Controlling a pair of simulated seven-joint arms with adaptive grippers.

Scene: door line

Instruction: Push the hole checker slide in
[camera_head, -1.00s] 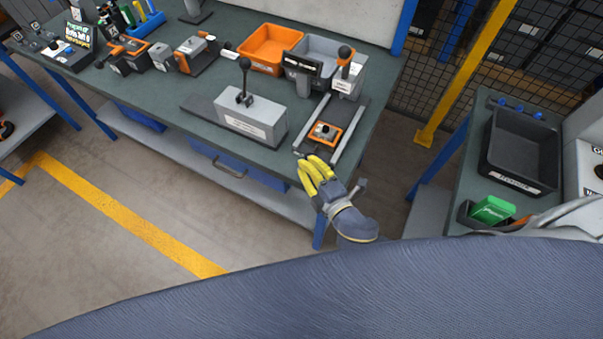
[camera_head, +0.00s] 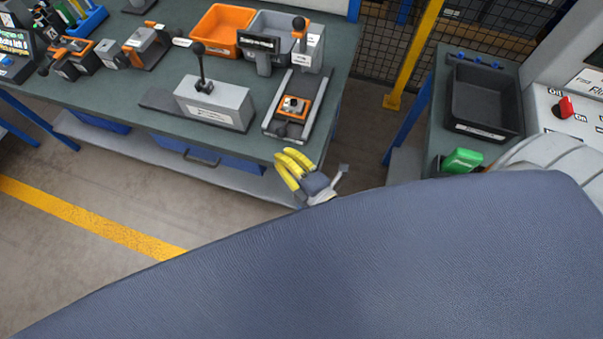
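The hole checker, as I take it, is the fixture with two light rails (camera_head: 270,118) at the front right of the green bench. Its slide is an orange-framed plate (camera_head: 283,111) between the rails, with a dark round knob (camera_head: 280,130) at the near end. A grey upright block with a black-knobbed lever (camera_head: 306,50) stands at the far end. My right gripper (camera_head: 283,160), with yellow fingers, is just off the bench's front edge, below and apart from the knob. Nothing shows in it; its finger gap is unclear. My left gripper is out of view.
A grey lever fixture (camera_head: 215,103) stands left of the rails. A small black display (camera_head: 258,50), an orange bin (camera_head: 222,30) and a grey bin (camera_head: 275,22) are behind. A second bench at right holds a black tray (camera_head: 484,103). My dark blue body part covers the lower picture.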

